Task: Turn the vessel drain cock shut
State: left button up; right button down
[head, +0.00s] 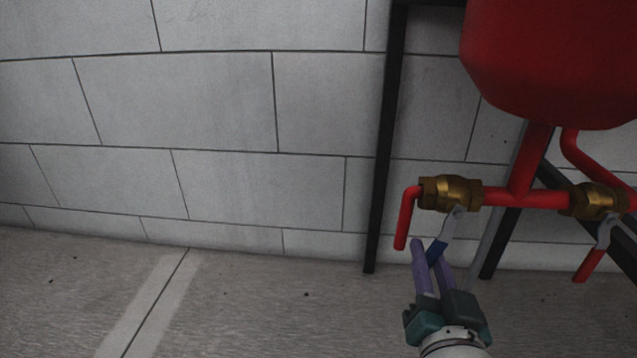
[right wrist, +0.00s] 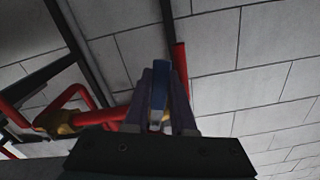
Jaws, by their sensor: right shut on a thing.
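The drain cock is a brass valve (head: 450,193) on the red pipe below the red vessel (head: 550,60). Its lever (head: 448,226) is grey metal with a blue grip, and it points down and slightly left from the valve in the head view. My right gripper (head: 432,255) comes up from below, its purple fingers shut on the blue end of the lever. In the right wrist view the blue grip (right wrist: 158,88) sits between the two fingers (right wrist: 160,100); the cock's body is mostly hidden there. My left gripper is in neither view.
A short red outlet pipe (head: 404,220) bends down left of the cock. Black frame legs (head: 384,150) stand close by. The floor at left (head: 240,300) is clear.

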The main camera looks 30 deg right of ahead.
jog(key=shift+s+d+f+n, duration=0.1)
jog(key=shift+s+d+n, duration=0.3)
jog(key=shift+n, duration=0.5)
jog(key=shift+s+d+f+n, duration=0.1)
jog(key=shift+s+d+n, duration=0.1)
jog(key=shift+d+n, duration=0.55)
jog(key=shift+a+n, duration=0.15)
jog(key=shift+n, duration=0.1)
jog(key=c, duration=0.7)
grip_release()
jog(key=shift+c, duration=0.2)
jog(key=shift+s+p, duration=0.1)
jog(key=shift+p, duration=0.2)
jog(key=p+v, duration=0.2)
jog(key=v, duration=0.8)
